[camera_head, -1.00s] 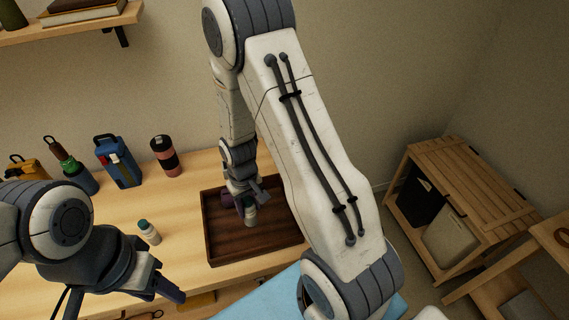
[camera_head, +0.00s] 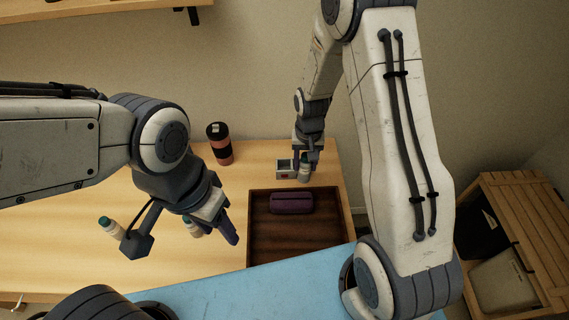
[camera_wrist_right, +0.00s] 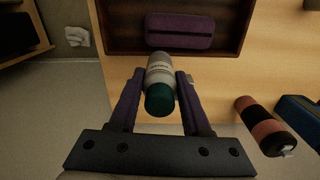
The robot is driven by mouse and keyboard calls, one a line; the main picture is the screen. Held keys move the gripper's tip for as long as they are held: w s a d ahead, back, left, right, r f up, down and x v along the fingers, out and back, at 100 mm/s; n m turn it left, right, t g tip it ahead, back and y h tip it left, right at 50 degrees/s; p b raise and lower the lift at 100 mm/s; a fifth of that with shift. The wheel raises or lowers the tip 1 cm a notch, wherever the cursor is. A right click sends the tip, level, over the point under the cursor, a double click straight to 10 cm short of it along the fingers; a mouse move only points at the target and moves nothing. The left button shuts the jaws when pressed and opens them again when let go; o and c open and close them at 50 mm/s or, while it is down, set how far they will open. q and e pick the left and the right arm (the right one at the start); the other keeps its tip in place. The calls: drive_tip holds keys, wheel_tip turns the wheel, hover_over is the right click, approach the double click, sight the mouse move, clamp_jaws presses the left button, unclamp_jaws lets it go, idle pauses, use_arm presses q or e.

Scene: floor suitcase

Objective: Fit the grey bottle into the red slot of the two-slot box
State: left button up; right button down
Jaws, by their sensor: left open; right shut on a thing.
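My right gripper (camera_head: 307,165) is shut on the grey bottle (camera_head: 304,174), just behind the dark tray. In the right wrist view, the bottle (camera_wrist_right: 160,72) has a light grey body and a dark green cap and sits between the fingers (camera_wrist_right: 157,92). The small grey two-slot box (camera_head: 284,170), with a red mark on its front, stands on the table right beside the held bottle. The gripper hides part of the box, and I cannot tell whether they touch. My left gripper (camera_head: 222,222) is open over the table, left of the tray.
A purple case (camera_head: 291,203) lies in the tray (camera_head: 262,247). Two pale bottles with teal caps, one left (camera_head: 112,227) and one partly behind my left gripper (camera_head: 191,226), are on the table.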

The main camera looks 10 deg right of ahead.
drive_tip(key=shift+m, duration=0.4)
drive_tip(key=w+a+f+p, duration=0.1)
drive_tip(key=w+f+p, duration=0.1)
drive_tip(key=w+f, duration=0.1)
drive_tip(key=w+a+f+p, duration=0.1)
drive_tip(key=w+f+p, duration=0.1)
drive_tip(key=w+f, duration=0.1)
drive_tip(key=w+a+f+p, duration=0.1)
drive_tip(key=w+f, duration=0.2)
drive_tip(key=w, duration=0.2)
drive_tip(key=shift+w+a+f+p, duration=0.2)
drive_tip(key=shift+w+f+p, duration=0.05)
drive_tip(key=shift+w+p, duration=0.15)
drive_tip(key=shift+f, duration=0.45)
drive_tip(key=shift+f, duration=0.1)
drive_tip(key=shift+f, duration=0.15)
drive_tip(key=shift+c, duration=1.8)
unclamp_jaws()
